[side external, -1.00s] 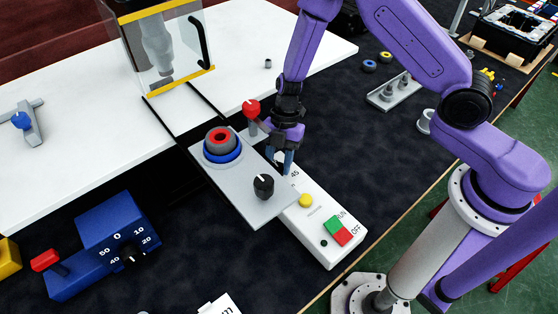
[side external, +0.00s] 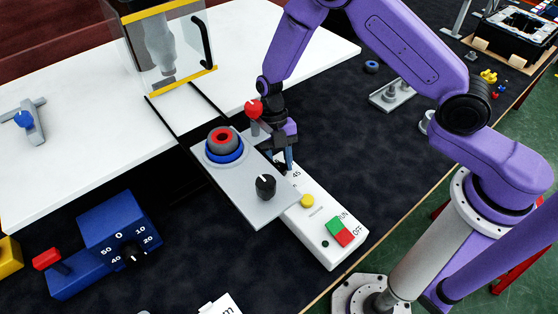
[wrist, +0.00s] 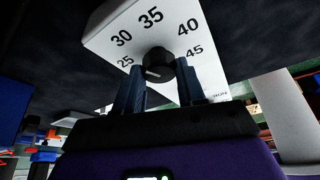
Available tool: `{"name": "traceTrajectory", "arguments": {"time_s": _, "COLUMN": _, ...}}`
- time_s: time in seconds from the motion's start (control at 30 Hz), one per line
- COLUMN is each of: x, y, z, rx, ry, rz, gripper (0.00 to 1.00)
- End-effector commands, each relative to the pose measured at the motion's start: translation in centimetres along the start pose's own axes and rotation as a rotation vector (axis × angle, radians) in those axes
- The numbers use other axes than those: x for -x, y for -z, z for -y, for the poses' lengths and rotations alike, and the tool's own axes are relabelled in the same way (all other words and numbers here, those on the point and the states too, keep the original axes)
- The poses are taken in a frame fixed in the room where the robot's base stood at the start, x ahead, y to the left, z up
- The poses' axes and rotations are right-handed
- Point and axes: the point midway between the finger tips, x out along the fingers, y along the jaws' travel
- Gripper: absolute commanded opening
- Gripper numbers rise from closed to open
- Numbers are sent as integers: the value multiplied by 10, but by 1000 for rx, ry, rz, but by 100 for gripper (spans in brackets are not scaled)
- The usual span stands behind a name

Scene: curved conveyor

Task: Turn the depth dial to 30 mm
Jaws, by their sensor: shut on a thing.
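The depth dial is a black knob (wrist: 158,62) on a white box, seen in the wrist view with a printed scale from 25 to 45. Its white pointer line aims left, close to the 25 and below the 30 mark. My gripper (wrist: 158,82) is shut on the knob, one blue finger on each side. In the side view the white box (side external: 327,238) lies on the dark mat, and my gripper (side external: 283,160) reaches down at its far end. The knob is hidden there by my gripper; only the 45 shows beside it.
A grey plate (side external: 228,190) with another black knob (side external: 265,187) and a red-and-blue ring stack (side external: 223,145) sits close left of my gripper. A red ball-topped lever (side external: 253,108) stands just behind. A blue box (side external: 112,228) with its own dial is at lower left.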

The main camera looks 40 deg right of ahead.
Motion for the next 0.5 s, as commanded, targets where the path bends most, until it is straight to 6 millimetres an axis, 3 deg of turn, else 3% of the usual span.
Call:
{"name": "traceTrajectory", "arguments": {"time_s": 0.43, "x": 0, "y": 1, "z": 0, "rx": 7, "ry": 4, "rz": -3, "gripper": 9}}
{"name": "traceTrajectory", "arguments": {"time_s": 0.47, "x": 0, "y": 1, "z": 0, "rx": 7, "ry": 4, "rz": -3, "gripper": 49}}
{"name": "traceTrajectory", "arguments": {"time_s": 0.5, "x": 0, "y": 1, "z": 0, "rx": 7, "ry": 4, "rz": -3, "gripper": 62}}
